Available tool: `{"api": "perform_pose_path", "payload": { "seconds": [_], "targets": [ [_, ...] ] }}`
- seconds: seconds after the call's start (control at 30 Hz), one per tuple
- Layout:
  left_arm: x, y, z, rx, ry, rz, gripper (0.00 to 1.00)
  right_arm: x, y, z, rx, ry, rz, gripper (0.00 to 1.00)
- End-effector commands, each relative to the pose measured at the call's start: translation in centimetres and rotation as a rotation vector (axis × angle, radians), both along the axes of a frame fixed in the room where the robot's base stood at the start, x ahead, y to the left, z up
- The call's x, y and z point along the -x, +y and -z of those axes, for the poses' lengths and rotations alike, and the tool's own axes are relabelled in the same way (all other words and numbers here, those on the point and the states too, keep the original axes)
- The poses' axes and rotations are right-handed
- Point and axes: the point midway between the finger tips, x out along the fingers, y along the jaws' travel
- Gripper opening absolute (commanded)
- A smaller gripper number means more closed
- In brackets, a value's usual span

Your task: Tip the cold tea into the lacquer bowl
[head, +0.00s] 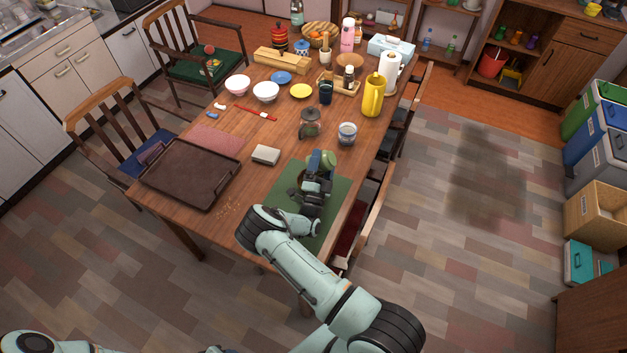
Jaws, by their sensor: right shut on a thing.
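No bowl clearly looks lacquered. A dark-lidded glass pot (310,124) and a glass jar (347,134) stand just beyond my right gripper. My left gripper is out of view.
A brown tray (190,174) lies at the table's left, with a grey block (265,155) to its right. A yellow jug (373,95), a paper roll (390,68) and a wooden caddy (340,84) stand farther back. Crumbs (229,213) lie near the front edge.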

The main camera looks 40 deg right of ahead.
Motion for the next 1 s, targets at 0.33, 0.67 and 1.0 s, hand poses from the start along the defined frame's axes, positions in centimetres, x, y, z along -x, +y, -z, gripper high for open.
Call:
{"api": "perform_pose_path", "payload": {
  "seconds": [0.33, 0.67, 1.0],
  "targets": [
    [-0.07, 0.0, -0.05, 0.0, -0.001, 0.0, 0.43, -0.24, 0.21, 0.24, 0.03, 0.024, -0.002, 0.38],
    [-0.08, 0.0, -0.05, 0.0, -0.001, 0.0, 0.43, -0.37, 0.34, 0.52, 0.057, 0.047, -0.002, 0.38],
    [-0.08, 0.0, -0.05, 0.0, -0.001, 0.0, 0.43, -0.5, 0.52, 0.88, 0.085, 0.073, -0.002, 0.38]
  ]
}}
